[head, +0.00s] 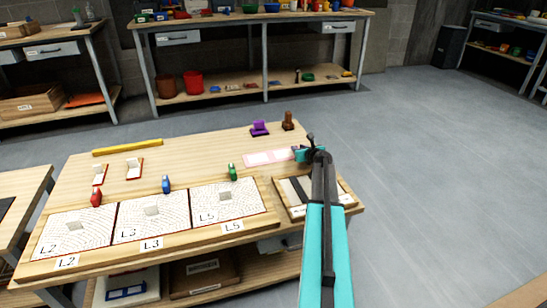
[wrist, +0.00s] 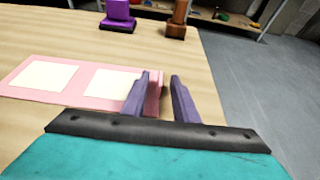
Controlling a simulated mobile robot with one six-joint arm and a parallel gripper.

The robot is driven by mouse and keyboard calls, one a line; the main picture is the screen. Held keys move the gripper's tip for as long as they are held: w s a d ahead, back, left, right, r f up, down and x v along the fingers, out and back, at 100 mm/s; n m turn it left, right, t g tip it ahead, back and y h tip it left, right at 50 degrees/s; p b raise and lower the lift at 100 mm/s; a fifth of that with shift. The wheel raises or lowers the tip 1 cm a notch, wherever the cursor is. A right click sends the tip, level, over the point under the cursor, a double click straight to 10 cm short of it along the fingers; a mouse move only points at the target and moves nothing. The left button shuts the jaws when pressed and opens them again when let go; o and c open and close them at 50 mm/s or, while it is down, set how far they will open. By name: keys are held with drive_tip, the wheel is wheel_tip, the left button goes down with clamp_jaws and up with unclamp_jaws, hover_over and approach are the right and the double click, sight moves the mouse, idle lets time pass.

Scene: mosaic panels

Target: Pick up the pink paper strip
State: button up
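The pink paper strip (head: 265,158) lies flat near the back right of the wooden table, with pale square patches on it. In the wrist view the strip (wrist: 75,92) reaches from the left edge to my gripper (wrist: 161,75). A raised pink end piece (wrist: 154,92) stands between the two purple fingers, close beside the left one. A gap shows between it and the right finger, so my gripper is open around it. In the head view my gripper (head: 303,154) is at the strip's right end, partly hidden by my arm.
A purple block (head: 260,129) and a brown block (head: 288,122) stand behind the strip. A tray with dark strips (head: 338,199) lies in front on the right. Patterned panels (head: 152,219) line the front; a yellow bar (head: 128,147) lies back left.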

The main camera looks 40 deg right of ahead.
clamp_jaws()
drive_tip(key=shift+r, duration=0.1)
wheel_tip(320, 180, up, 10)
drive_tip(key=p, duration=0.3)
idle(0.5)
idle(0.5)
